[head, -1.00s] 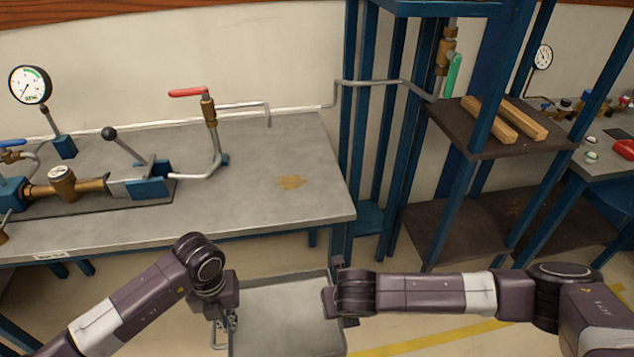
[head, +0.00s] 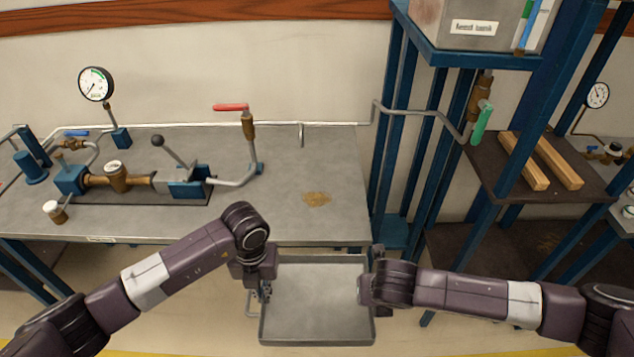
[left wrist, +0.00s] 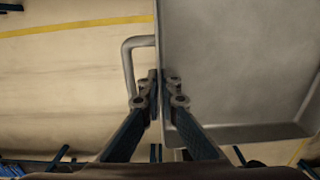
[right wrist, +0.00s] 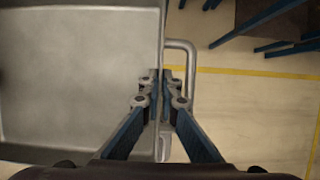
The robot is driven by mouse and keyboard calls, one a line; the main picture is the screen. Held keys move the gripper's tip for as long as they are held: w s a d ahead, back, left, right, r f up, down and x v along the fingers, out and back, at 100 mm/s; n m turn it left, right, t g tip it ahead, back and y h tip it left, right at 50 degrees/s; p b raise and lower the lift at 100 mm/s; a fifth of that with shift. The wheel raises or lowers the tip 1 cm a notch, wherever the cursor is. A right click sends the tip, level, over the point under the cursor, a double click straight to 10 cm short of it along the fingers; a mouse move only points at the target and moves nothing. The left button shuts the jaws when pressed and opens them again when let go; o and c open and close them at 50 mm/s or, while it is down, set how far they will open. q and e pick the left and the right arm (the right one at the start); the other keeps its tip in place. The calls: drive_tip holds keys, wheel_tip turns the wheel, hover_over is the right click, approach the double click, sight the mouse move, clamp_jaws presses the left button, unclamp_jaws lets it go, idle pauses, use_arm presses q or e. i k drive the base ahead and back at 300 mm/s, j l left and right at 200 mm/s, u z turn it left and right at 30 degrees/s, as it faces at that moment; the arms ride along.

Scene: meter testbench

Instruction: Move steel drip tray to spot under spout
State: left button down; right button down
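The steel drip tray (head: 315,310) is a shallow grey rectangular pan in front of the bench's front edge, looking roughly level and empty. My left gripper (head: 265,285) is shut on its left wall; the left wrist view shows the fingers (left wrist: 157,85) either side of the rim beside a side handle. My right gripper (head: 368,288) is shut on the right wall; the right wrist view shows its fingers (right wrist: 162,85) there beside the other handle. The spout (head: 301,136) is a down-bent pipe end over the bench's back. A brown stain (head: 316,199) marks the benchtop.
The bench (head: 285,220) is clear around the stain. A red-handled valve (head: 248,125) and its piping stand left of it, with a lever pump (head: 185,178) further left. A blue shelf rack (head: 440,57) with wooden blocks (head: 523,160) rises on the right.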

sight(317, 197)
drive_tip(key=i, duration=1.3)
